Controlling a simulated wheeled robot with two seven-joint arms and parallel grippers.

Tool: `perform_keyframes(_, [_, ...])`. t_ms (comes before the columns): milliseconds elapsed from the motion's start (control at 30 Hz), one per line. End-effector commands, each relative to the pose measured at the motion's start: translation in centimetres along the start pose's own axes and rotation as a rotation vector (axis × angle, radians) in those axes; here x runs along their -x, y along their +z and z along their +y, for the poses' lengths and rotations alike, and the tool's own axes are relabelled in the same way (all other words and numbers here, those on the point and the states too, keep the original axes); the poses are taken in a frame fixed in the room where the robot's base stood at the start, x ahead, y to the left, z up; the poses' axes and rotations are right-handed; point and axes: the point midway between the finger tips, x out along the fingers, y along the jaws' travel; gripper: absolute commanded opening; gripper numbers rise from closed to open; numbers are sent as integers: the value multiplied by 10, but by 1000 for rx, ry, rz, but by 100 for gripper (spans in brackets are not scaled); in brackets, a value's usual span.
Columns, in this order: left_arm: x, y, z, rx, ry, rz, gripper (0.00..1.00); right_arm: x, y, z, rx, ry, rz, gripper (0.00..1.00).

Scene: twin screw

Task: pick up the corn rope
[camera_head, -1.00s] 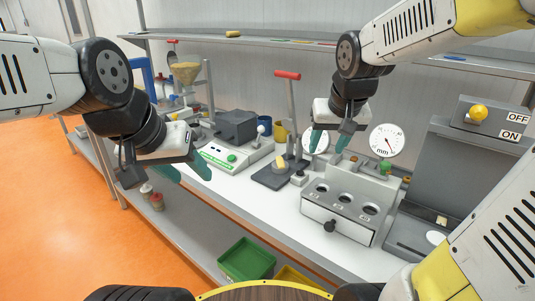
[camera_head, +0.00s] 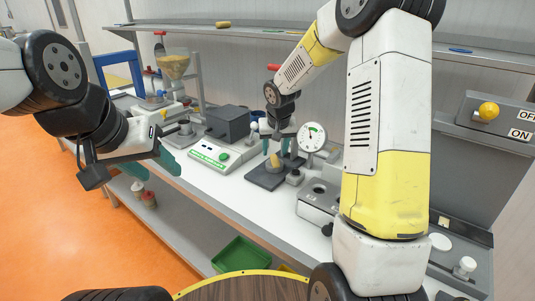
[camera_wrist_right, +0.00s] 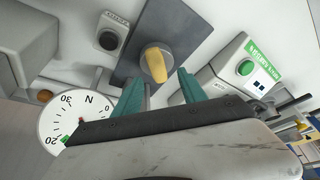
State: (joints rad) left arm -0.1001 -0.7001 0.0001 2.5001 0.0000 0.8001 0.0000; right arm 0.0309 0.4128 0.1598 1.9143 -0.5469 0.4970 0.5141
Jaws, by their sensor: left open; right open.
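The corn rope, a short yellow piece (camera_head: 275,160), stands on a round seat on the dark plate of the lever press. In the right wrist view the yellow piece (camera_wrist_right: 156,66) shows just beyond and between the teal fingertips. My right gripper (camera_head: 276,146) is open above it, one finger to each side; I cannot tell whether they touch it. The right gripper also shows in the wrist view (camera_wrist_right: 162,78). My left gripper (camera_head: 170,160) is open and empty at the left, over the bench's front edge.
A green-labelled instrument (camera_head: 217,155) stands left of the press. A round dial gauge (camera_head: 312,137) and a grey box with round holes (camera_head: 318,200) stand to the right. A green bin (camera_head: 240,256) sits on the lower shelf. My right arm hides part of the bench.

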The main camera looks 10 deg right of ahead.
Motion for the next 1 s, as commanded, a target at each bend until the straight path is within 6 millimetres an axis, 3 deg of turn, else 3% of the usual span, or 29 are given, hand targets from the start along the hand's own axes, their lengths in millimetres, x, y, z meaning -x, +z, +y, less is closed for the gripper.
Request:
perform_keyframes(200, [0,0,0,0,0,0,49,-31,0,3,2,1,-2,49])
perform_keyframes(500, [0,0,0,0,0,0,49,-35,-1,3,1,1,1,49])
perform_keyframes(733, [0,0,0,0,0,0,49,-34,-1,3,1,1,0,4])
perform_keyframes(1000, [0,0,0,0,0,0,49,-34,-1,3,1,1,0,3])
